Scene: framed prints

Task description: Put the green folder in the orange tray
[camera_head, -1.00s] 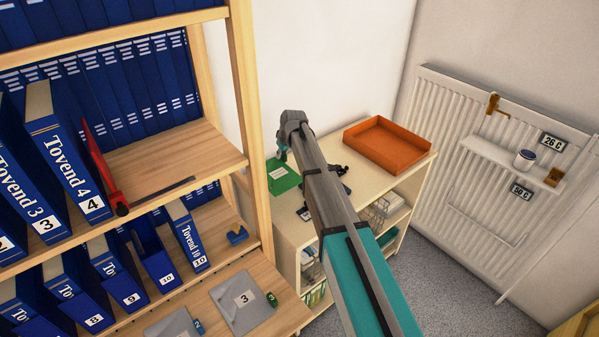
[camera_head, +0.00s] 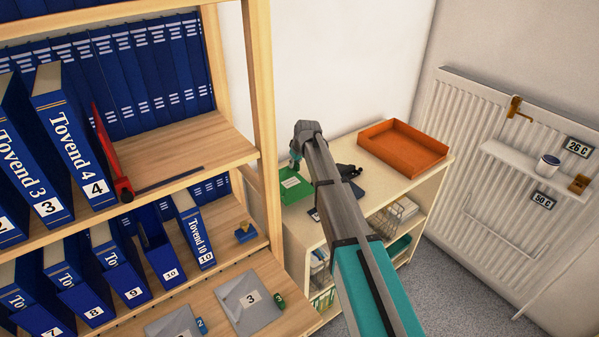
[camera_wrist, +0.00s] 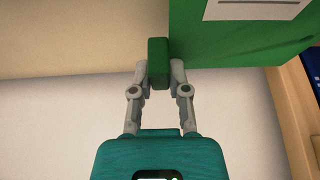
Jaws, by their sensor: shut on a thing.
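The green folder (camera_head: 296,187) shows at the left end of the low cabinet in the head view, with a white label on it. In the wrist view the folder (camera_wrist: 240,35) fills the upper right, with a green block-like tab (camera_wrist: 158,63) at its left edge. My gripper (camera_wrist: 159,72) is shut on this tab, one finger on each side. In the head view my arm partly hides the gripper and the space right of the folder. I cannot tell whether the folder touches the cabinet top. The orange tray (camera_head: 405,148) sits empty at the cabinet's right end.
Dark objects (camera_head: 348,171) lie on the cabinet top (camera_head: 387,183) between folder and tray, partly behind my arm. A wooden shelf (camera_head: 262,120) with blue binders (camera_head: 75,145) stands at the left. A radiator (camera_head: 470,140) is on the right wall.

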